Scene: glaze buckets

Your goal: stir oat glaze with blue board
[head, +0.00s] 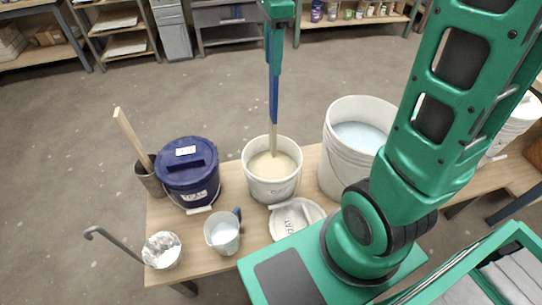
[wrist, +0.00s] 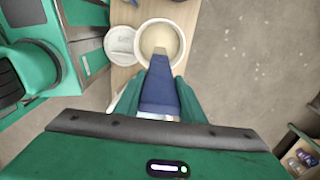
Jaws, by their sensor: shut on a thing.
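The oat glaze bucket (head: 273,188) is white, open and stands on the wooden table, with beige glaze (head: 262,166) inside. It also shows at the top of the wrist view (wrist: 176,58). My gripper (head: 275,62) is above the bucket, its green fingers (wrist: 160,92) shut on the blue board (head: 274,105). The board hangs nearly upright, blue above and bare wood below. Its lower end reaches into the bucket and meets the glaze; the tip is hidden there. A lid (head: 296,219), with lettering that looks like OAT, lies in front of the bucket.
A dark blue lidded bucket (head: 189,178) and a holder (head: 150,178) with a wooden stick stand left. A jug (head: 223,236) and a foil-like container (head: 162,250) sit at the front. A larger white bucket (head: 345,160) with pale blue liquid stands close on the right.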

